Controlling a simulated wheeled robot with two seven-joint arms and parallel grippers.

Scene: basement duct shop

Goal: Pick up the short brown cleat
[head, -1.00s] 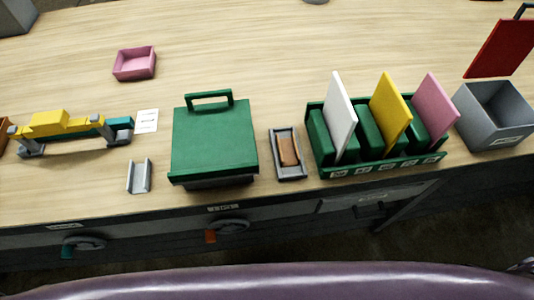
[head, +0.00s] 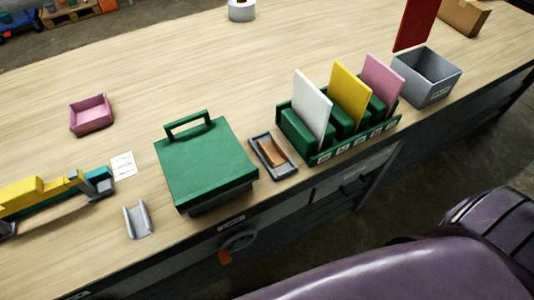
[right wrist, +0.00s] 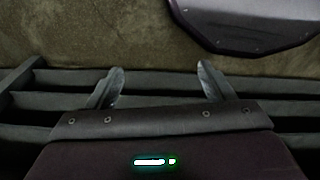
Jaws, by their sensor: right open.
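The short brown cleat (head: 270,152) lies in a small dark grey tray (head: 289,171) near the bench's front edge. The tray is between the green lidded box and the green card rack. My right gripper (right wrist: 160,84) shows in the right wrist view, its two fingers spread apart with nothing between them. It is over the floor and dark rails, and the cleat is not in that view. Neither gripper shows in the head view.
The green box (head: 206,165) with a raised handle stands left of the tray. The rack (head: 318,157) with white, yellow and pink cards stands right. A grey bin (head: 428,78), pink tray (head: 91,115) and grey channel piece (head: 138,220) are also on the bench.

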